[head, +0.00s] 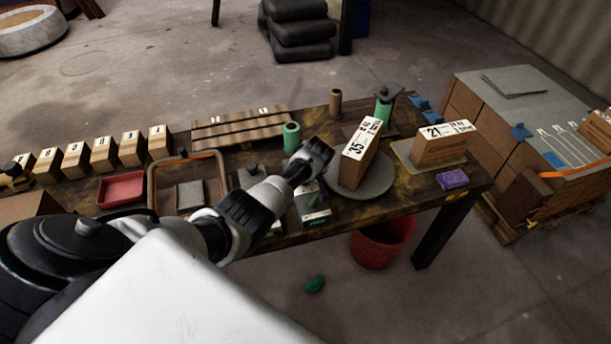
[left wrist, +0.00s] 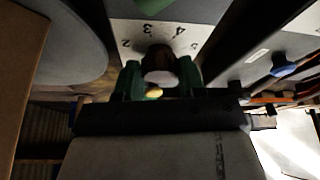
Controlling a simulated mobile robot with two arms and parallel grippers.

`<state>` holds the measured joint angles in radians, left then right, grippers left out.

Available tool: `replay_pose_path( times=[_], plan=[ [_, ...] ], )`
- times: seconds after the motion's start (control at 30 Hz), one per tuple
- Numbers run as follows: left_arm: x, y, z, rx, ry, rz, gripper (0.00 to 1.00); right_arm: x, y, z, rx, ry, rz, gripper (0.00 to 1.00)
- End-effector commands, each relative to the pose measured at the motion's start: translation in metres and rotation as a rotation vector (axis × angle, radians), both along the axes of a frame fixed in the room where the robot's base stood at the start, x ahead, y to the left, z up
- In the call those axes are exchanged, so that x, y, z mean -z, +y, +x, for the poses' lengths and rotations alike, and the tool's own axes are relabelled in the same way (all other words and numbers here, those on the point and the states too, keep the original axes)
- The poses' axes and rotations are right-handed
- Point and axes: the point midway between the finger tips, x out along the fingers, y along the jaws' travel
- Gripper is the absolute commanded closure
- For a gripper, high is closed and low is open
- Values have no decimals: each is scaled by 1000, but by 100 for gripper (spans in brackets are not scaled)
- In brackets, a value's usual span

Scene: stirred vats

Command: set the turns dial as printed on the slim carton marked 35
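The slim carton (head: 360,153) marked 35 stands on a round grey turntable (head: 377,183); its top label has smaller print that I cannot read. In the left wrist view, a pale dial plate (left wrist: 147,33) carries numbers, with 2, 3, 4 and 5 visible. A dark round knob (left wrist: 158,62) stands out from it. My left gripper (left wrist: 158,78) has its green fingers on either side of this knob; whether they press on it is unclear. In the head view my left arm reaches over the table left of the carton and hides part of the dial box (head: 316,216).
A second carton (head: 440,144) marked 21 sits on a pad at the right. A green cylinder (head: 291,137), a red tray (head: 122,189) and a purple sponge (head: 452,179) lie on the table. A red bucket (head: 380,245) stands below the front edge.

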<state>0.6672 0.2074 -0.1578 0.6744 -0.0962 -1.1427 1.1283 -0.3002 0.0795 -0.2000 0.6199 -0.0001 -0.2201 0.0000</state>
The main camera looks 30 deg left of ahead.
Motion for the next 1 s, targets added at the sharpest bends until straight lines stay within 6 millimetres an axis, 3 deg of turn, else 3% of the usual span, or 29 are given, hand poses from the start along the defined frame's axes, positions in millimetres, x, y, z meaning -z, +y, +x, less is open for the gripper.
replay_pose_path(
  times=[0.03, 0.17, 0.57, 1.0],
  plan=[
    [-2, 1, 1, -1, -4, 0, 53, 0, 0, 0, 0, 0, 0, 57],
    [-1, 1, 1, 0, -2, 0, 35, 0, 0, 0, 0, 0, 0, 57],
    [-8, -2, -1, 1, 0, 0, 35, -4, 0, 0, 0, 0, 0, 57],
    [-70, -25, -13, 1, -5, 0, 35, -17, 0, 0, 0, 0, -1, 57]
  ],
)
